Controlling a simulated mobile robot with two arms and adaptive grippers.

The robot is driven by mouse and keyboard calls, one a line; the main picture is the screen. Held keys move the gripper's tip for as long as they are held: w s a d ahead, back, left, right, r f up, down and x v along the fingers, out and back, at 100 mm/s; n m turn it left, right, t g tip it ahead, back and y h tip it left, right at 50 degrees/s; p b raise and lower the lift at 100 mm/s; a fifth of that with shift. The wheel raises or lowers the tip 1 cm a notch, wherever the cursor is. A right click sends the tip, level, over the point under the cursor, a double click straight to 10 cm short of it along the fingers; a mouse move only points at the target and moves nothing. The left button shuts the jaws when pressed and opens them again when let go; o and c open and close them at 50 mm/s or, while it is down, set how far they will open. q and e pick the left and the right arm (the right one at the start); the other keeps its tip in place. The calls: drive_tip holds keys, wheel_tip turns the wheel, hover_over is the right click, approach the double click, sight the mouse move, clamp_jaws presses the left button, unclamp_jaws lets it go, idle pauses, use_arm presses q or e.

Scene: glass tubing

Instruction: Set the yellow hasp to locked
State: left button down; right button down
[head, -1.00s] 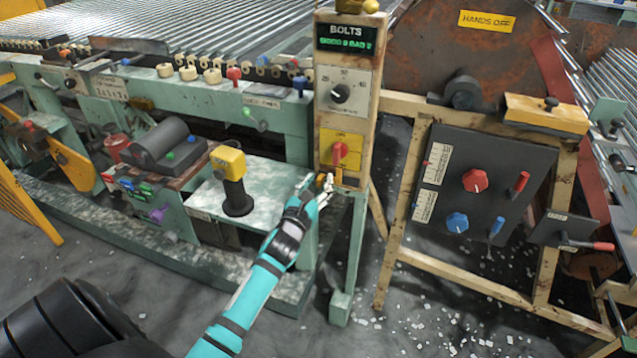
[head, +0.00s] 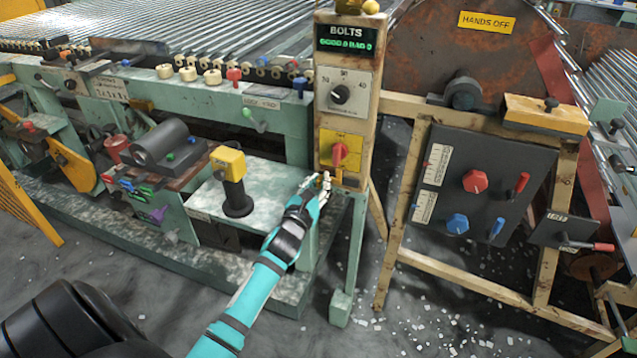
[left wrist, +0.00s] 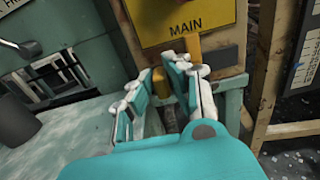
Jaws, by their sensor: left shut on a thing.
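The yellow hasp (left wrist: 193,47) is a small yellow-orange piece below the yellow MAIN plate (left wrist: 178,22) on the narrow BOLTS panel. My left gripper (head: 323,181) is at the foot of this panel, under the red switch (head: 340,153). My right gripper is not in view.
The green bench top (head: 270,183) with a yellow-headed black post (head: 232,178) lies left of the gripper. A dark board (head: 475,195) with red and blue knobs is at the right. White scraps litter the floor.

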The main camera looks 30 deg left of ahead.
use_arm(q)
drive_tip(key=shift+w+d, duration=0.25)
drive_tip(key=shift+d, duration=1.1)
drive_tip(key=c, duration=1.3)
unclamp_jaws()
drive_tip(key=shift+w+d, duration=0.1)
drive_tip(key=shift+d, duration=0.05)
approach(335, 177)
drive_tip(key=v, duration=0.5)
drive_tip(key=shift+s, duration=0.45)
